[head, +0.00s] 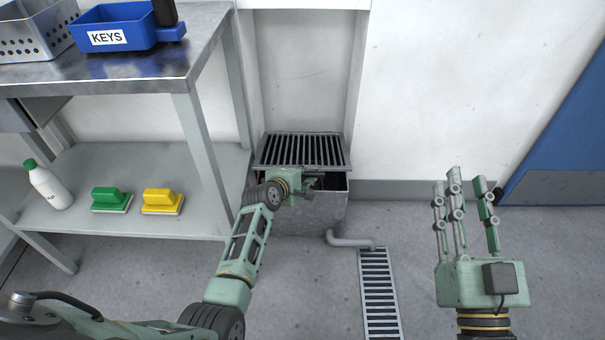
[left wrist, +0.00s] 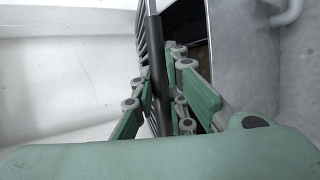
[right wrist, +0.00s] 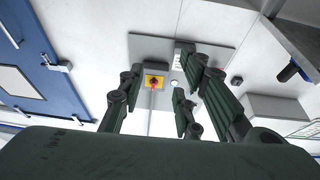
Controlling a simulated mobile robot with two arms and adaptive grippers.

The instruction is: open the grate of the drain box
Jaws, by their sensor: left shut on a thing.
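The metal drain box (head: 305,217) stands on the floor against the wall recess. Its barred grate (head: 302,150) is partly open, and a dark gap shows between the grate's front edge and the box's front rim. My left gripper (head: 313,182) is at the front of the box. In the left wrist view its fingers (left wrist: 162,105) are shut around a dark bar at the edge of the grate (left wrist: 155,62); the exact contact is partly hidden. My right gripper (head: 467,200) is open and empty, raised over the floor at the right, well apart from the box.
A pipe (head: 350,241) runs from the box to a floor drain channel (head: 379,295). A steel table (head: 150,68) with a lower shelf stands close on the left, holding a bottle (head: 49,185) and brushes (head: 162,201). A blue door (head: 565,150) is at the right.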

